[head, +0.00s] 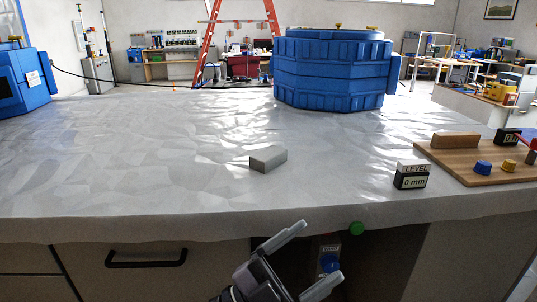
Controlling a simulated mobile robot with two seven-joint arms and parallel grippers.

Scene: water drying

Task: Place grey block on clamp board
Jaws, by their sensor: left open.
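The small grey block (268,158) lies flat on the light grey covered table (120,165), near the middle. A wooden board (475,175), which looks like the clamp board, lies at the right end of the table. On it are a brown wooden block (455,140), a blue knob (483,167), a yellow knob (509,165) and a red-handled part (532,144) cut off by the picture's edge. My left gripper (312,257) is open and empty, in front of the table edge and below its top, apart from the grey block. My right gripper is not in view.
A black and white level gauge (411,174) stands left of the board. A large blue ribbed container (335,70) stands at the back, and a blue box (22,78) at the far left. The table between them is clear. A cabinet handle (146,260) is below the front edge.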

